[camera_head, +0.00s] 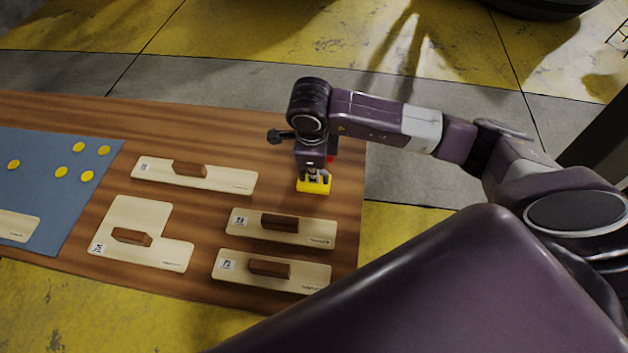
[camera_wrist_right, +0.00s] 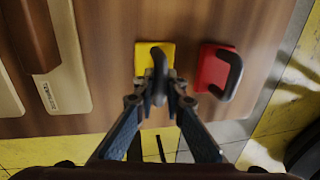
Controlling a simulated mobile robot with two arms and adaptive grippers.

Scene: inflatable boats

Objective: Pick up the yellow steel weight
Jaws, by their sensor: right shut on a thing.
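The yellow steel weight (camera_head: 314,186) is a small block near the right end of the wooden table, under my right gripper (camera_head: 314,174). In the right wrist view the yellow weight (camera_wrist_right: 143,58) has a dark loop handle, and my right gripper (camera_wrist_right: 160,88) is shut on that handle. I cannot tell whether the weight touches the table. My left gripper is not in view.
A red weight (camera_wrist_right: 211,68) with a dark handle stands just right of the yellow one in the wrist view. Pale boards with brown handles, such as this one (camera_head: 305,238), lie on the wooden table (camera_head: 220,125). A blue mat (camera_head: 40,165) with several yellow discs lies at left.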

